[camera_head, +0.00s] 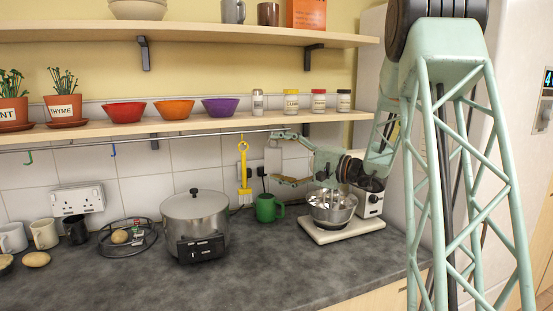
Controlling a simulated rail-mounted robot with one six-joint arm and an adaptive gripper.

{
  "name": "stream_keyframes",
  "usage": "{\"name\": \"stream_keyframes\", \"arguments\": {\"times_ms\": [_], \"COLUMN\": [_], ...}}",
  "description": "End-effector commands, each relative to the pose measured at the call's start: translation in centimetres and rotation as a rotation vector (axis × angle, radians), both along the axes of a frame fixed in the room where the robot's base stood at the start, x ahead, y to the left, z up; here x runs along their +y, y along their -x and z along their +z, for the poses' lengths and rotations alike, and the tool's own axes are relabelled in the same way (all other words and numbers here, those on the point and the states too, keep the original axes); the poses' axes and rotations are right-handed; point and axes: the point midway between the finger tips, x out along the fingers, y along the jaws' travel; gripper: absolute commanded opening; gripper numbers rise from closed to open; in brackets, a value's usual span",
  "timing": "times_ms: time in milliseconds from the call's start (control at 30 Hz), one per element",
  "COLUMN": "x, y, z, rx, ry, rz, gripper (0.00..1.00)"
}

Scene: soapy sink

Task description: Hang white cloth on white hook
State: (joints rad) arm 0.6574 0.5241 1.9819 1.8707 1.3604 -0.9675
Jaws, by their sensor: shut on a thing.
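My gripper (279,158) is in front of the tiled wall, below the lower shelf and just right of the yellow utensil. Its two fingers are spread around a pale patch, which seems to be the white cloth (293,158); its outline blends with the white tiles. A thin metal rail (190,136) runs under the lower shelf. A yellow utensil (245,190) hangs from the rail too. I cannot make out the white hook; my gripper covers part of the wall there.
Below my arm stand a mixer with a steel bowl (332,207) and a green mug (267,207). A steel cooker (195,222) is left of them. The lower shelf (90,131) carries bowls, jars and plant pots above the rail. The front counter (290,270) is clear.

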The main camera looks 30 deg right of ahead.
Motion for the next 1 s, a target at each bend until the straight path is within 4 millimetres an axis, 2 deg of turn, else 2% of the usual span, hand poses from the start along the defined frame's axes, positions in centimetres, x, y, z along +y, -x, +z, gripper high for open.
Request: {"name": "stream_keyframes", "arguments": {"times_ms": [467,500,667,1000], "x": [-0.37,-0.38,-0.41,-0.50], "y": [-0.29,-0.29,-0.31,-0.29], "z": [0.08,0.08,0.10,0.14], "rx": [-0.003,-0.003,-0.004,-0.004], "ry": [0.004,0.004,0.005,0.005], "rz": [-0.006,-0.006,-0.006,-0.007], "gripper": [0.63,0.77,0.91,0.92]}}
